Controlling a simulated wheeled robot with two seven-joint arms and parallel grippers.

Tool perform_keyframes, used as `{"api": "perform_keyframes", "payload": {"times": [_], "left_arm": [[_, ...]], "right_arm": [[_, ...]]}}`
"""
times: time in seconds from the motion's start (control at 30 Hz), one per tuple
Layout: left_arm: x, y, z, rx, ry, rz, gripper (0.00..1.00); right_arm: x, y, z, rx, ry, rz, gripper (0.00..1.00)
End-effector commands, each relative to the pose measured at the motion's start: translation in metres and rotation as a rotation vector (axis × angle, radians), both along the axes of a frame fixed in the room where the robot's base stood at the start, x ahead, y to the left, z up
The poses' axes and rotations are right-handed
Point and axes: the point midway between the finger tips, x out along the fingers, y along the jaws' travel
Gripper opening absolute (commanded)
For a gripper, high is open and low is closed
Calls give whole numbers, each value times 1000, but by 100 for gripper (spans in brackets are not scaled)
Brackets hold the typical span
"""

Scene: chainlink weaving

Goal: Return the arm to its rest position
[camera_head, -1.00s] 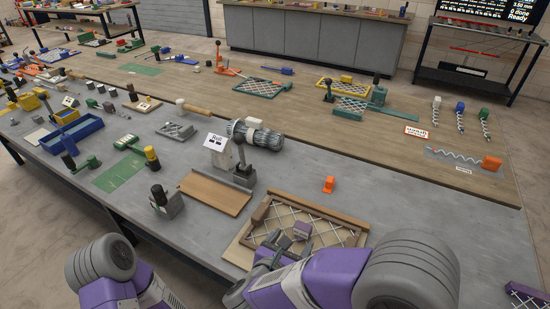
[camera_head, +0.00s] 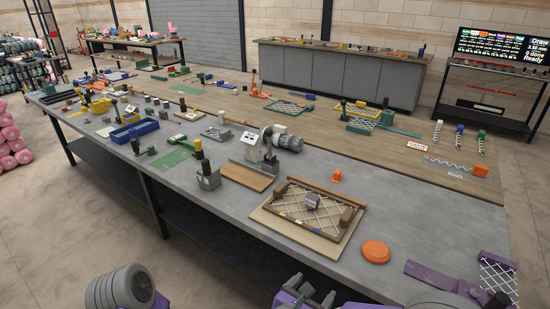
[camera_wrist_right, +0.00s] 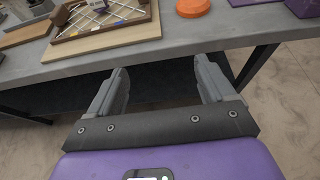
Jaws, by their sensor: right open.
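My right gripper (camera_head: 306,297) is at the bottom of the head view, off the front edge of the workbench (camera_head: 225,225). In the right wrist view its two fingers (camera_wrist_right: 165,82) are wide apart with nothing between them. Past the fingers are the bench edge and the dark space under the bench. The wooden weaving frame (camera_head: 329,233) with wire mesh lies on the bench beyond the gripper, apart from it. My left gripper is not in view; only a part of my left arm shows at lower left.
An orange disc (camera_head: 375,251) lies right of the frame, near the bench edge. A purple piece (camera_head: 445,277) and a mesh panel (camera_head: 498,279) are at lower right, close to my right arm.

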Motion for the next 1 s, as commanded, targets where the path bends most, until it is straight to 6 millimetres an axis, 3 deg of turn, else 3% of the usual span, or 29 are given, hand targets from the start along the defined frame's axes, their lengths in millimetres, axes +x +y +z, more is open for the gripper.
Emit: {"api": "perform_keyframes", "payload": {"times": [0.37,0.47,0.63,0.87,1.0], "left_arm": [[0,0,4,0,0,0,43],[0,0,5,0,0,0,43],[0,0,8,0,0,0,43],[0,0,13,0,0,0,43],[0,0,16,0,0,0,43]], "right_arm": [[33,-4,-54,-339,298,336,83],[40,-5,-76,-457,401,468,83],[44,-10,-131,-727,626,809,83],[13,-15,-218,-1118,847,1447,83],[-26,-16,-263,-1331,838,1880,83]]}}
